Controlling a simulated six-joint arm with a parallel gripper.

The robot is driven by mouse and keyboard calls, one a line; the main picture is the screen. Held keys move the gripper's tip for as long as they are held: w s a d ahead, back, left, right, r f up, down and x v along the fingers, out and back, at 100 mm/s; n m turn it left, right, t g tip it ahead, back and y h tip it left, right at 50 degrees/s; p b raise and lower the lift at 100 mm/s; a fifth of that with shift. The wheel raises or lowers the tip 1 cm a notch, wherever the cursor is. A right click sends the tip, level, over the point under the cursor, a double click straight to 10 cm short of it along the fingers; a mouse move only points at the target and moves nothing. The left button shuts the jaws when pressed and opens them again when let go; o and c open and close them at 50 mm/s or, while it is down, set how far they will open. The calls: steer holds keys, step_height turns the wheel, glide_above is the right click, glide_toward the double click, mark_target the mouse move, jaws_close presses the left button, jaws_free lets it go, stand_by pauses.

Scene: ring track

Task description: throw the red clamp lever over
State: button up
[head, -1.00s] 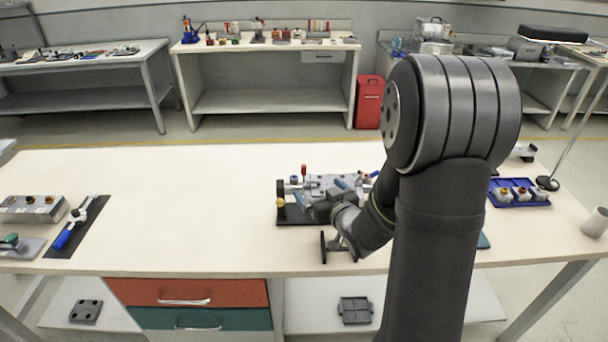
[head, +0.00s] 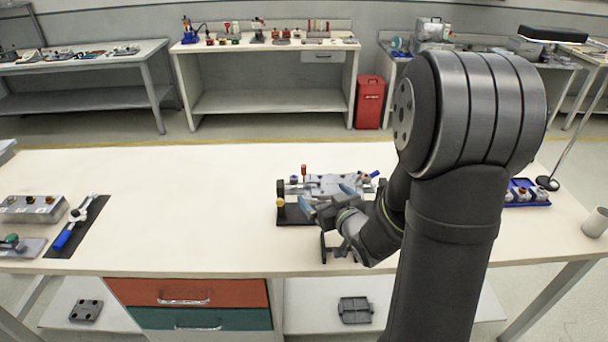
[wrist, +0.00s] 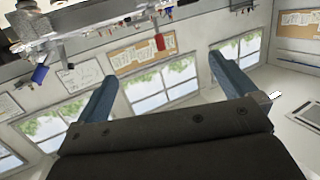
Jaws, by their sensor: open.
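The red clamp lever (head: 304,170) stands upright at the back left of a grey fixture (head: 325,182) on a black base plate (head: 290,216). In the wrist view the red lever (wrist: 159,42) shows small at the top, between the directions of the two fingers and beyond them. My gripper (head: 328,198) is open with its blue fingers apart, at the front of the fixture. It also shows in the wrist view (wrist: 162,66), with nothing between its fingers. The gripper is apart from the red lever. My wrist and forearm hide part of the fixture's front right.
A blue-handled part (head: 374,175) is at the fixture's right end. A blue tray (head: 527,192) with several small parts lies right, partly behind my arm. The bench left of the fixture is clear.

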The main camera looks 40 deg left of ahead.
steer(key=v, duration=0.6)
steer(key=shift+d, duration=0.2)
steer(key=shift+s, duration=0.1)
steer(key=w+d+f+m+t+h, duration=0.1)
steer(key=w+d+f+m+t, duration=0.15)
steer(key=w+d, duration=0.2)
steer(key=w+d+f+m+t, duration=0.2)
steer(key=w+d+f+t, duration=0.15)
steer(key=d, duration=0.25)
steer(key=w+a+t, duration=0.1)
steer(key=w+a, duration=0.6)
steer(key=shift+r+h, duration=0.25)
steer(key=shift+h, duration=0.05)
steer(key=shift+a, duration=0.1)
steer(key=v, duration=1)
steer(key=shift+r, duration=0.1)
